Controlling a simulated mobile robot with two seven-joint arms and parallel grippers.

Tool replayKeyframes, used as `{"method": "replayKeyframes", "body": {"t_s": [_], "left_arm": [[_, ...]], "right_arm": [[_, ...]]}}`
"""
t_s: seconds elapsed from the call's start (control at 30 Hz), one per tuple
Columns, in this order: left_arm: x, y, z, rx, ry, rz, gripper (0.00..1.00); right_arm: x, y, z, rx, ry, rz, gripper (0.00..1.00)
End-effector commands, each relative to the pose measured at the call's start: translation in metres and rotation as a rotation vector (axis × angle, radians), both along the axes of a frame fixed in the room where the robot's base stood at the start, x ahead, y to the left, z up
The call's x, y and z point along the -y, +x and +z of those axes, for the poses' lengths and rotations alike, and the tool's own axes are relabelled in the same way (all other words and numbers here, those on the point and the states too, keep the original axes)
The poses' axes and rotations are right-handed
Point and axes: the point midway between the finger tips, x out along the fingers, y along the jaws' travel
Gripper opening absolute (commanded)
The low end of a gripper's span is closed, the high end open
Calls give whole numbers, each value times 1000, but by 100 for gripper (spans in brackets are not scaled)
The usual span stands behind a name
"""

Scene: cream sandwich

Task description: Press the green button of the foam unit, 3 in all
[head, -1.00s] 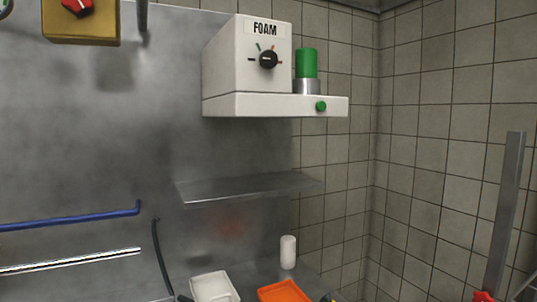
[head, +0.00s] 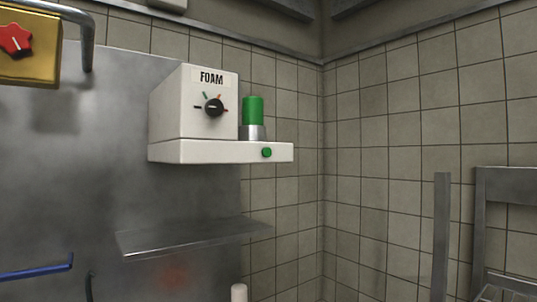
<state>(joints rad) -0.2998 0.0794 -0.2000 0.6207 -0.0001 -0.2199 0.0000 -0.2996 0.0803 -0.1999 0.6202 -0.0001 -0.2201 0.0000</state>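The foam unit (head: 180,120) is a white box labelled FOAM, mounted on the wall left of the middle in the head view. A black dial (head: 214,107) with coloured marks is on its front face. A green cylinder (head: 253,110) stands on a silver collar on its ledge. A small round green button (head: 267,153) is on the front edge of the ledge, with nothing touching it. Neither of my grippers shows in the head view.
A metal shelf (head: 190,238) juts out below the unit. A yellow box with a red knob (head: 15,41) is at the upper left, beside a metal pipe. A blue bar (head: 38,271) is at the lower left. A metal frame (head: 480,225) stands at the right. A white cylinder (head: 239,293) shows at the bottom.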

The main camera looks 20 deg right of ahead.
Motion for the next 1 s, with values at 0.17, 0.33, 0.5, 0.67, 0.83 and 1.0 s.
{"method": "replayKeyframes", "body": {"t_s": [0.17, 0.33, 0.5, 0.67, 0.83, 1.0], "left_arm": [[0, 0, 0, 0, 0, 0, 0], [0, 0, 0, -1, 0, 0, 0], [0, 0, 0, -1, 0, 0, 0], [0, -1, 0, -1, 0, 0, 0], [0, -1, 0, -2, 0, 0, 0], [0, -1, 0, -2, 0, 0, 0]], "right_arm": [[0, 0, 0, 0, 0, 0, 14], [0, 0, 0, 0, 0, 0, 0], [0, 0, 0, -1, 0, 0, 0], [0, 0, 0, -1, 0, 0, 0], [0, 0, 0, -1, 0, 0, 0], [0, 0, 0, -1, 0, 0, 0]]}}
